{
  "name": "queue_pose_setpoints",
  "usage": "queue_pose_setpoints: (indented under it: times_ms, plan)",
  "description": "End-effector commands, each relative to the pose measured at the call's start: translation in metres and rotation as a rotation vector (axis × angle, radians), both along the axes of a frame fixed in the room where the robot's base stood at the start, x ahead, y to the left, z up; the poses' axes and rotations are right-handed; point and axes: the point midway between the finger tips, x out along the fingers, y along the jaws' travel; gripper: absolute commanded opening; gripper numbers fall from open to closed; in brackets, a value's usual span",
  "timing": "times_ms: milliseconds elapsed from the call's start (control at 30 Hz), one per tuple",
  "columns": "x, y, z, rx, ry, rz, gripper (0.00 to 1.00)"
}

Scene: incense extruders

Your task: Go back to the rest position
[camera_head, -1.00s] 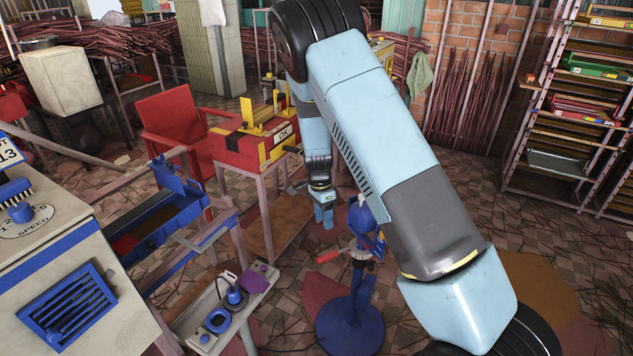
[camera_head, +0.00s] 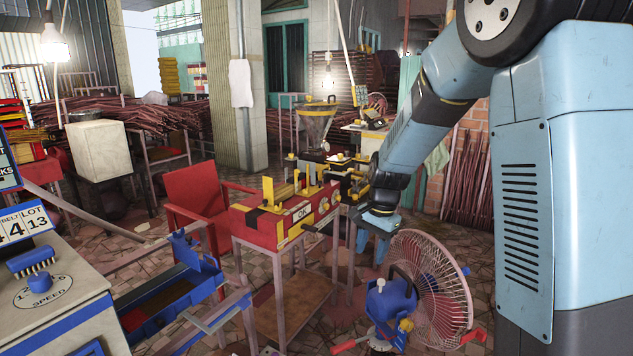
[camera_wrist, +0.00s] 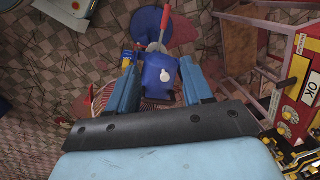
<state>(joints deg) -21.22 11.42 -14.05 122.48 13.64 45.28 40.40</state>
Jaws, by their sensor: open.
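My gripper (camera_head: 374,245) hangs at the end of my light-blue arm, in the middle right of the head view, fingers pointing down. In the wrist view my gripper (camera_wrist: 157,82) shows two blue fingers spread apart. Nothing is held between them. The blue fan motor housing (camera_wrist: 160,78) shows beyond and between the fingers, seen from above; I cannot tell the exact gap. My gripper appears apart from the fan.
A pedestal fan (camera_head: 428,290) with a wire cage stands close to my gripper. A red machine marked OK (camera_head: 290,215) sits on a stand to its left. A red chair (camera_head: 200,200) is behind. A control console (camera_head: 50,300) fills the lower left.

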Motion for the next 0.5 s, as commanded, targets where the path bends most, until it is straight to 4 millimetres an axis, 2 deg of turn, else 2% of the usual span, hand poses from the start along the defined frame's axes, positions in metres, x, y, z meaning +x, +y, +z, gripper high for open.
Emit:
queue_pose_setpoints:
  times_ms: [33,200,500]
  plan:
    - [-0.008,-0.006,0.015,0.008,-0.024,0.022,0.51]
    - [-0.034,-0.022,0.052,0.016,-0.091,0.114,0.51]
    - [-0.088,-0.048,0.107,-0.004,-0.216,0.278,0.51]
